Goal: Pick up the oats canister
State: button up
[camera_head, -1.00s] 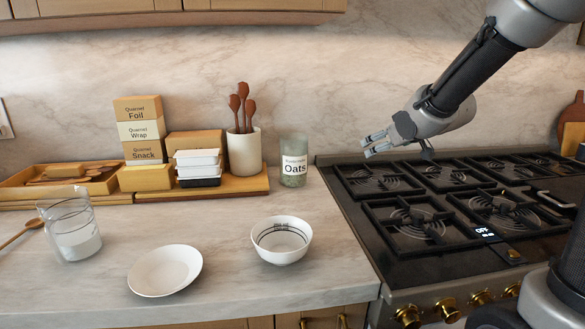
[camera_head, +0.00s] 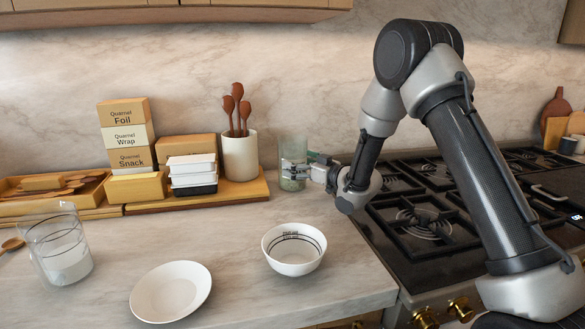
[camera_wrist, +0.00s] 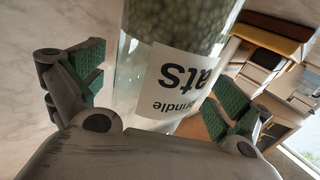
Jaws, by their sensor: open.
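The oats canister (camera_head: 293,154) is a clear glass jar with a white label, standing on the counter left of the stove. In the wrist view my gripper's green-padded fingers (camera_wrist: 160,98) are open, one on each side of the canister. A gap shows at the left finger; whether the right finger touches the glass I cannot tell.
A crock of wooden spoons (camera_head: 240,155) stands on a wooden board (camera_head: 235,193) just left of the canister. A white bowl (camera_head: 293,249) and plate (camera_head: 170,292) lie in front on the counter. The black stove (camera_head: 420,215) is at right.

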jog(key=shift+x, duration=1.5)
jog(key=c, duration=0.9)
jog(key=shift+r, duration=0.15)
jog(key=shift+c, duration=0.2)
notch_tip(320, 180, up, 18)
